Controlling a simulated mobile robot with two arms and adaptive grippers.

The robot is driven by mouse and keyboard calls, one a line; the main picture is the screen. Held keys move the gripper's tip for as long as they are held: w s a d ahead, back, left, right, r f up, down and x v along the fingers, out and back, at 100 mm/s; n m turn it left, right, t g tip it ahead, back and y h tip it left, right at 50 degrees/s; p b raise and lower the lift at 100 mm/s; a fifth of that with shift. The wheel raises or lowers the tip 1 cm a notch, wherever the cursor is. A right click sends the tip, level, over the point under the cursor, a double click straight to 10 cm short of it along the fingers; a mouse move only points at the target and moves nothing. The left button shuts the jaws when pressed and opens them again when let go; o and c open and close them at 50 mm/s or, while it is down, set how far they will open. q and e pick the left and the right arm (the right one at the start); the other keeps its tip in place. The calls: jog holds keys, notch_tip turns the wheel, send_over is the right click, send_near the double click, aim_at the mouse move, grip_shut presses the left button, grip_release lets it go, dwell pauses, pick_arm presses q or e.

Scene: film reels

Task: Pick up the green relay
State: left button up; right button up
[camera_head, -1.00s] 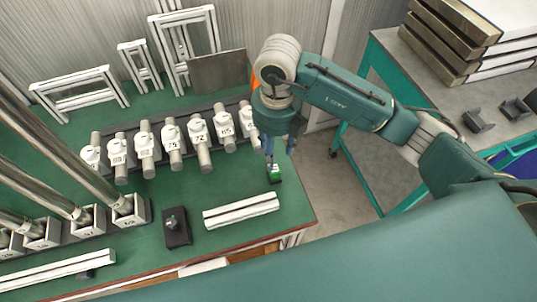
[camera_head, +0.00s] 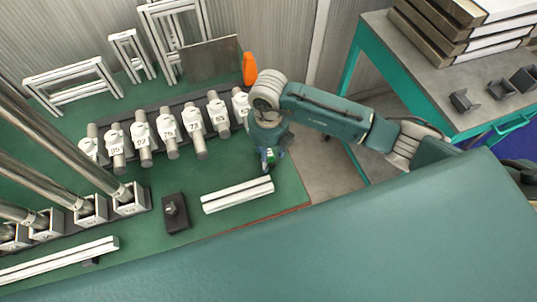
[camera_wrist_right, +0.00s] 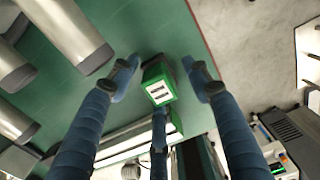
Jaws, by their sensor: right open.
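The green relay (camera_wrist_right: 159,83) is a small green block with a white label. In the right wrist view it sits on the green table between the fingers of my right gripper (camera_wrist_right: 161,85). The fingers are apart, with a gap visible on both sides of the relay. In the head view the relay (camera_head: 270,155) is small and partly hidden by my right gripper (camera_head: 268,158), which points down over it near the table's right edge. My left gripper is not in view.
A white slotted rail (camera_head: 237,195) lies close in front of the relay. A row of numbered fittings (camera_head: 168,135) stands to the left. A black block with a knob (camera_head: 175,212) lies on the table. An orange item (camera_head: 249,69) stands behind.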

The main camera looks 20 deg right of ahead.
jog(key=shift+c, duration=0.7)
jog(key=c, duration=0.9)
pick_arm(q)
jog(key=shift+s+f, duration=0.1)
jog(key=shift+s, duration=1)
